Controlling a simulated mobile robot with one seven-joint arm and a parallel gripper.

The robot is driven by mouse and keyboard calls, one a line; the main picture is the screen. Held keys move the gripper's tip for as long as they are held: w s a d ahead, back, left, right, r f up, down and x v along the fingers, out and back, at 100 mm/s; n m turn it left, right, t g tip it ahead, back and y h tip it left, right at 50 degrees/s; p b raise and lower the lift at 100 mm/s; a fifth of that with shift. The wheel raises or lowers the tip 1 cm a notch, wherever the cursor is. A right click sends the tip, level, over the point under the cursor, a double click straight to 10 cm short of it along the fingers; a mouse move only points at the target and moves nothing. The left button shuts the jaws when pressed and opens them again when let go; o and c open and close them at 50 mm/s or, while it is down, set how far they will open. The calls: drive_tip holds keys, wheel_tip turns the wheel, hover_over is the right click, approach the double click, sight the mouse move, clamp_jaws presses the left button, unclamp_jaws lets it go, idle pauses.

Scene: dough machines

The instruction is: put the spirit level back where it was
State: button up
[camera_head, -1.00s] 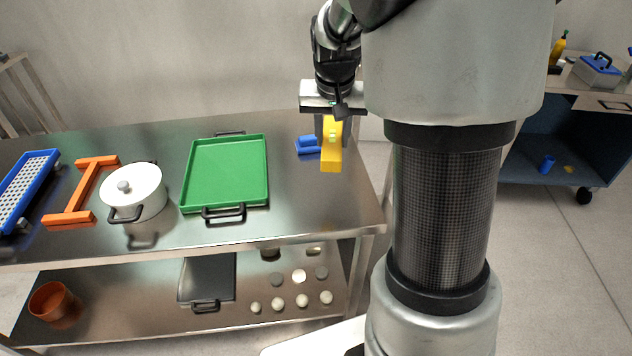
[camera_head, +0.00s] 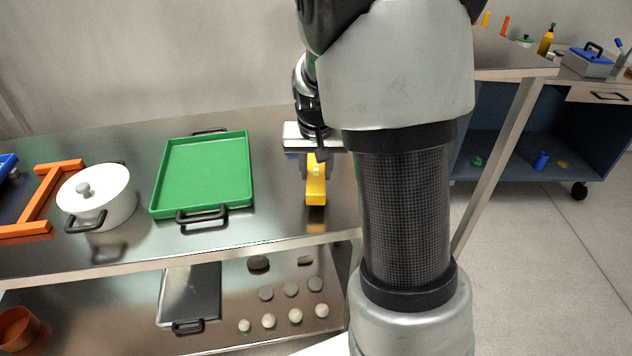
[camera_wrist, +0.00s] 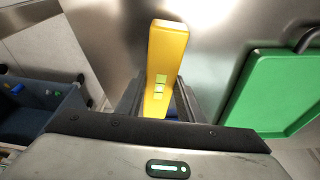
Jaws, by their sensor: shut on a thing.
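The spirit level is a yellow bar with pale green vials. In the head view the spirit level (camera_head: 316,188) points toward the front edge of the steel table, near its right end. My gripper (camera_head: 316,168) is shut on it, with a finger on each side. In the wrist view the spirit level (camera_wrist: 166,62) stands up between my fingers (camera_wrist: 160,100), and its lower end is hidden by my gripper. I cannot tell whether it touches the tabletop or hangs just above it.
A green tray (camera_head: 205,172) lies left of my gripper. Left of it stand a white lidded pot (camera_head: 97,196) and an orange frame (camera_head: 38,200). A blue object behind my gripper is mostly hidden. The lower shelf holds a dark tray (camera_head: 190,292) and several round pieces. A blue cart (camera_head: 520,130) stands right.

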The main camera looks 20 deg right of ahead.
sight(316, 174)
drive_tip(key=shift+f, duration=1.45)
drive_tip(key=shift+f+b, duration=0.15)
drive_tip(key=shift+b, duration=0.2)
drive_tip(key=o, duration=1.3)
drive_tip(key=shift+c, duration=0.2)
drive_tip(key=shift+r, duration=0.5)
drive_tip(key=p+v, duration=0.2)
drive_tip(key=v, duration=0.9)
drive_tip(key=shift+s+r+p, duration=0.1)
drive_tip(key=shift+s+p, duration=0.05)
drive_tip(key=shift+p, duration=0.25)
drive_tip(key=s+a+r+n+t, duration=0.1)
drive_tip(key=s+a+r, duration=0.3)
drive_tip(key=s, duration=0.6)
drive_tip(key=s+a+r+n+t+y, duration=0.1)
drive_tip(key=s+a+r+n, duration=0.2)
drive_tip(key=s, duration=0.7)
drive_tip(key=shift+a+r+n, duration=0.3)
drive_tip(key=shift+a+r, duration=0.6)
drive_tip(key=shift+r, duration=0.05)
